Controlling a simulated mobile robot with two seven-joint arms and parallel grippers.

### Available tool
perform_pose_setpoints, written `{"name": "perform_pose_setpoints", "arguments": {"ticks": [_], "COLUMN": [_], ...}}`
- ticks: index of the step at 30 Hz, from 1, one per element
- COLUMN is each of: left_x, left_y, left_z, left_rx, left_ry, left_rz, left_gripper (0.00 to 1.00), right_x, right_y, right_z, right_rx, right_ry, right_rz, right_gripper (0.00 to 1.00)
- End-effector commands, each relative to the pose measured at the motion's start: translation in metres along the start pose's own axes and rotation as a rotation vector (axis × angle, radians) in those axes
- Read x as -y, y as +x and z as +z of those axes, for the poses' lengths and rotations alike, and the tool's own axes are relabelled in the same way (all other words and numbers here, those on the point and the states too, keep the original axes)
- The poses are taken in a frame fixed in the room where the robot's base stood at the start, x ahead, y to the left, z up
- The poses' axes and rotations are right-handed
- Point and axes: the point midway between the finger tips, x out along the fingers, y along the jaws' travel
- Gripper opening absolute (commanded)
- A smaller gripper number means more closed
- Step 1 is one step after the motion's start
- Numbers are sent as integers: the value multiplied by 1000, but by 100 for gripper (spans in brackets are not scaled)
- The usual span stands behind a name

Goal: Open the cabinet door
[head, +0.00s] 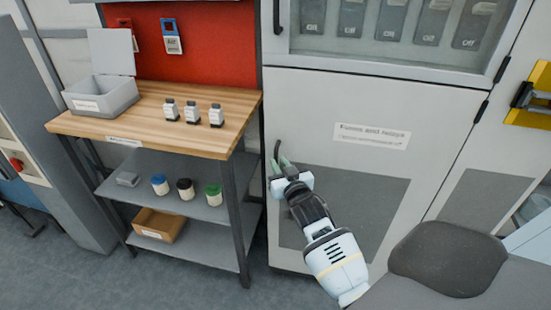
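The grey-white cabinet's lower door (355,110) looks closed, with a label on its upper part and a dark grey panel below. Its dark curved handle (277,149) is at the door's left edge. My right gripper (281,161) is at the handle's lower part, its greenish fingertips pointing up at the door. The fingers are small and overlap the handle in the picture. I cannot tell whether they are closed on it or only beside it. My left gripper is not in view.
Above is a glass-fronted door (385,50) with its own handle (277,16). A wooden-topped workbench (150,125) with bottles, a grey bin (103,97) and shelves stands close on the left. Dark hinges (481,111) are on the cabinet's right side. Grey floor shows below.

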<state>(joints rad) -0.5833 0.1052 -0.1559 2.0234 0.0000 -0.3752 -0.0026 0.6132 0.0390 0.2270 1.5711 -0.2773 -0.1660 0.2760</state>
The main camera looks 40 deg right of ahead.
Motion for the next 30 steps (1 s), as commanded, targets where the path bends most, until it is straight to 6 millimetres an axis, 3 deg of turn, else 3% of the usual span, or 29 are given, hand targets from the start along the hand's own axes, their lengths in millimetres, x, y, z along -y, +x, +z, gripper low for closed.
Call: {"name": "perform_pose_setpoints", "arguments": {"ticks": [7,19,23,30], "left_x": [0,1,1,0], "left_y": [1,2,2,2], "left_z": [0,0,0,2], "left_rx": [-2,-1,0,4], "left_ry": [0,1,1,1], "left_rz": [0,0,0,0], "left_gripper": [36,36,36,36], "right_x": [0,0,0,0], "right_y": [27,33,32,32], "right_z": [0,0,0,0], "right_rx": [0,0,0,0], "right_ry": [0,1,1,1], "right_rz": [0,0,0,0], "right_gripper": [18,18,1,0]}}
